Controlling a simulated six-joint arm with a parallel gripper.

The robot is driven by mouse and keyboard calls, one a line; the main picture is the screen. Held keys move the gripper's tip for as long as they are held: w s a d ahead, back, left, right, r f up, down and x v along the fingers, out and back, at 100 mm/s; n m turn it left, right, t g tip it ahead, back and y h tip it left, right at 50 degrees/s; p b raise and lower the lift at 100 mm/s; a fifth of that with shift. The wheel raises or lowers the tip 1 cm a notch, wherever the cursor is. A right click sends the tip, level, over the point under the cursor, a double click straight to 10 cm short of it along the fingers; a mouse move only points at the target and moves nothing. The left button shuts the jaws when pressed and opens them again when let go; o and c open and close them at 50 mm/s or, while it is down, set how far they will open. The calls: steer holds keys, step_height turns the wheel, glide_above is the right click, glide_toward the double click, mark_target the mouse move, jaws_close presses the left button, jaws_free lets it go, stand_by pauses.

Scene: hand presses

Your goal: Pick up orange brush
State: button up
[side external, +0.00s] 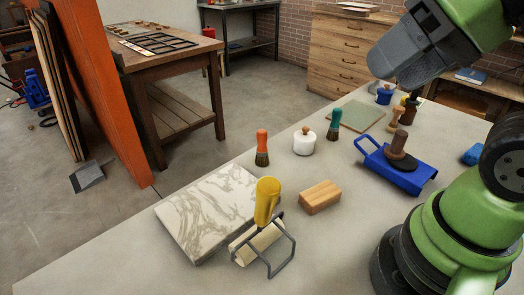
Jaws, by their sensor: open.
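The orange brush (262,143) stands upright on the grey table, with its orange handle up and its dark bristles down. It is behind the right part of a marbled slab and left of a white lidded jar. My gripper (408,84) is at the top right, above the table and well to the right of the brush. It is open and apart from the brush. Its fingers are hard to make out against the things behind it.
A white jar (304,142) and a green-handled brush (334,122) stand right of the orange brush. A marbled slab (205,207), a yellow-handled roller (267,203), a wooden block (320,197) and a blue tray (405,177) lie nearer. Bare table shows around the brush.

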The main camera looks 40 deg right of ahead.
steer(key=w+d+g, duration=0.1)
steer(key=w+g, duration=0.1)
steer(key=w, duration=0.7)
steer(key=g+h, duration=0.2)
steer(key=g, duration=0.1)
glide_above(262, 131)
steer(key=s+a, duration=0.1)
steer(key=s, duration=0.2)
step_height(262, 131, down, 12)
steer(key=shift+m+g+h, duration=0.3)
steer(key=shift+g, duration=0.2)
steer(key=f, duration=0.3)
steer(key=w+f, duration=0.1)
steer(key=f, duration=0.2)
steer(key=w+f, duration=0.1)
steer(key=f, duration=0.2)
steer(key=shift+w+d+f, duration=0.2)
steer(key=shift+w+d, duration=0.05)
steer(key=shift+d, duration=0.1)
steer(key=shift+w+d+f, duration=0.1)
steer(key=shift+w+f, duration=0.1)
steer(key=shift+f, duration=1.2)
steer(key=shift+w+d+f, duration=0.1)
steer(key=shift+w+f, duration=0.05)
steer(key=shift+f, duration=1.2)
steer(key=shift+c, duration=0.5)
steer(key=c, duration=0.9)
